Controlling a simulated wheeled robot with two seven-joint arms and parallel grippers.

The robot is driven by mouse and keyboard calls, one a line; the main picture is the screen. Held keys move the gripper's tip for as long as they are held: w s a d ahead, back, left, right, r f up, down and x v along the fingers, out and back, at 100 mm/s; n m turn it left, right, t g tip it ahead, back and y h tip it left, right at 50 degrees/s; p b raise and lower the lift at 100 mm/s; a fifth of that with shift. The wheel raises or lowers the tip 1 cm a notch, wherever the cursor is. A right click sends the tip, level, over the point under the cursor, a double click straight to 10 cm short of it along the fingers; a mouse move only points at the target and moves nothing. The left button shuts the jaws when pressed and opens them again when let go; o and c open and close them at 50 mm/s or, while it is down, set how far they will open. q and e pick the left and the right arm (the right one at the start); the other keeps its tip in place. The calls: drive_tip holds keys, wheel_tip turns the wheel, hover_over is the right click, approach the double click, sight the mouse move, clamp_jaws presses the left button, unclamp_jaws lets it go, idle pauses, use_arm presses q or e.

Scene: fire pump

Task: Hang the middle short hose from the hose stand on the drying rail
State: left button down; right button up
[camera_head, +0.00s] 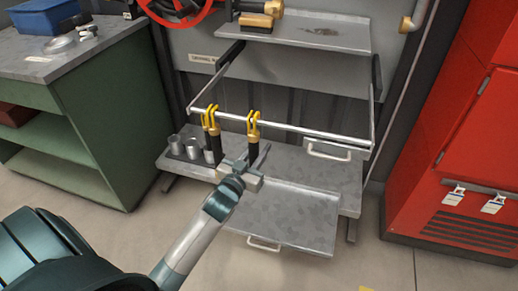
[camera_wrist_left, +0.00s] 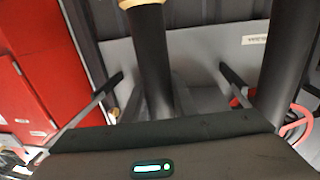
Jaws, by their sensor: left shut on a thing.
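My left gripper (camera_head: 250,163) is shut on a black hose (camera_head: 249,150), which stands upright with a yellow forked hook (camera_head: 253,124) at its top. The hook overlaps the drying rail (camera_head: 310,132) in the head view; I cannot tell whether it sits around the rail. The held hose (camera_wrist_left: 150,60) fills the middle of the left wrist view. Further black hose with yellow hooks (camera_head: 210,118) is just to the left, by the hose stand (camera_head: 176,157); whether it hangs or stands is unclear. My right gripper is not in view.
A grey shelf (camera_head: 290,205) with handles lies below the rail, and another shelf (camera_head: 318,35) is above. A green workbench (camera_head: 75,110) is at left, a red cabinet (camera_head: 455,140) at right. The rail's right half is clear.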

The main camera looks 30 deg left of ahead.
use_arm(q)
drive_tip(key=c, duration=1.4)
unclamp_jaws()
drive_tip(key=s, duration=0.5)
drive_tip(key=s+d, duration=0.1)
drive_tip(key=s, duration=1.1)
drive_tip(key=shift+s+d, duration=0.2)
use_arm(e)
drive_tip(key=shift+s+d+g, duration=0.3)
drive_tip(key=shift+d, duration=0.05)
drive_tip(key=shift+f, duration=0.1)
